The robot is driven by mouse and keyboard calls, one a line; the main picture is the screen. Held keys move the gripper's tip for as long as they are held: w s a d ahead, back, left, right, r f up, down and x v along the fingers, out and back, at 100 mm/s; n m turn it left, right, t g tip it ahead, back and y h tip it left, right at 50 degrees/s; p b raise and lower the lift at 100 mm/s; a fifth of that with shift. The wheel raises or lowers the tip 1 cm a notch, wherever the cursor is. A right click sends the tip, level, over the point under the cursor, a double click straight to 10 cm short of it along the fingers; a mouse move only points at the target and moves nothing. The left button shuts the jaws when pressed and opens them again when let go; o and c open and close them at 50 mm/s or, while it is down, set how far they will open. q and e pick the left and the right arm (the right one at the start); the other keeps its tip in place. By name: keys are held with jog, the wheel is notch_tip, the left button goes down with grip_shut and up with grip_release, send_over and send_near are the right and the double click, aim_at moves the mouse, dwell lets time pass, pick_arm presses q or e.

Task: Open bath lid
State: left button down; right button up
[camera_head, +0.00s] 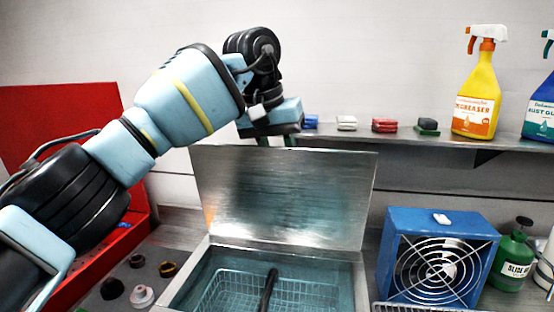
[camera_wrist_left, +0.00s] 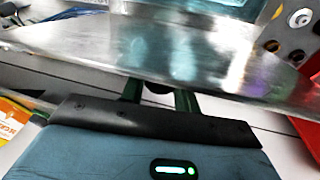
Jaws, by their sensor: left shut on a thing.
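The bath lid (camera_head: 285,200) is a flat metal panel. In the head view it stands raised and nearly upright at the back of the bath (camera_head: 190,285). The open bath holds a wire basket (camera_head: 225,290) with a dark handle. My left gripper (camera_head: 290,142) is at the lid's top edge, with its fingers partly hidden behind the lid. In the left wrist view the green fingers (camera_wrist_left: 158,94) are shut at the edge of the lid (camera_wrist_left: 150,45), with a dark part between them, and the exact contact is hidden. My right gripper is in neither view.
A blue fan box (camera_head: 437,258) and a green bottle (camera_head: 512,255) stand right of the bath. A red case (camera_head: 55,115) is at the left. A wall shelf (camera_head: 400,138) behind the lid bears a yellow spray bottle (camera_head: 478,95) and several small blocks.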

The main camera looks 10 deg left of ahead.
aim_at(270, 189)
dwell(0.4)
pick_arm(q)
jog(key=c, duration=1.1)
grip_release()
jog(key=shift+o, duration=0.2)
jog(key=v, duration=0.7)
jog(key=shift+r+b, duration=0.35)
jog(key=shift+r, duration=0.05)
